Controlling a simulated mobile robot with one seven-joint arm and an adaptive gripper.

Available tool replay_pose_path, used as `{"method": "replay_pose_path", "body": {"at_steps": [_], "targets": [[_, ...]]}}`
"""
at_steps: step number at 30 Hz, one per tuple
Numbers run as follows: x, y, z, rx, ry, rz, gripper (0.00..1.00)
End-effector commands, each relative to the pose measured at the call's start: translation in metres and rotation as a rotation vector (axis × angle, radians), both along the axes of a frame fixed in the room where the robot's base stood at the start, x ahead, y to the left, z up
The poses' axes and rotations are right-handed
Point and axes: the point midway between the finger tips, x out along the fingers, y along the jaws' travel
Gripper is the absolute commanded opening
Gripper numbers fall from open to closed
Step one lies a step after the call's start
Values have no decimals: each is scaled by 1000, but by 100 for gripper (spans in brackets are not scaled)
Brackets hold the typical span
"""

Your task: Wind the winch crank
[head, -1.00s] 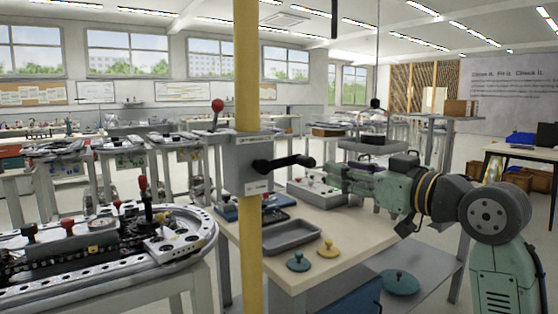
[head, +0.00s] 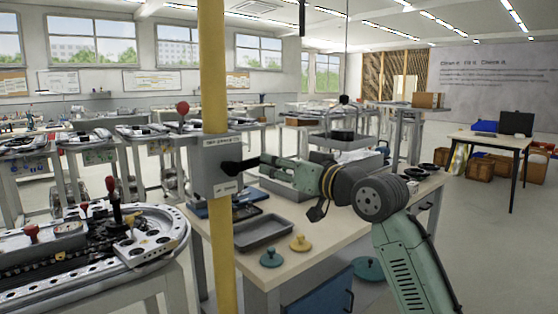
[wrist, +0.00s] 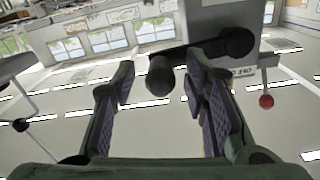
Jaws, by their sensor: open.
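The winch is a grey box (head: 222,182) on a yellow post, with a black crank (head: 236,167) on its right side. In the wrist view the box (wrist: 224,16) is at the top and the black crank arm (wrist: 204,52) runs left from its hub. The round end of the crank handle (wrist: 160,77) points toward the camera. My gripper (head: 268,163) is at the handle from the right. In the wrist view its open fingers (wrist: 160,88) stand on either side of the handle, with gaps visible. The head view partly hides the handle behind the fingers.
A red-knobbed lever (head: 183,108) rises from the box. A ring track (head: 160,280) with red-knobbed levers stands at left.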

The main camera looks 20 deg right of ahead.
Motion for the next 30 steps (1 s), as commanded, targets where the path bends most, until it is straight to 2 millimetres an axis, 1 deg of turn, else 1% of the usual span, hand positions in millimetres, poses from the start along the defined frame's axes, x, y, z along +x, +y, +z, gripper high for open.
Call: {"method": "replay_pose_path", "body": {"at_steps": [3,10,27,28,30], "targets": [[4,1,0,0,-1,0,41],[4,1,0,-1,-1,0,40],[4,1,0,-1,-1,0,2],[4,1,0,-1,-1,0,0],[3,1,0,0,-1,0,0]]}}
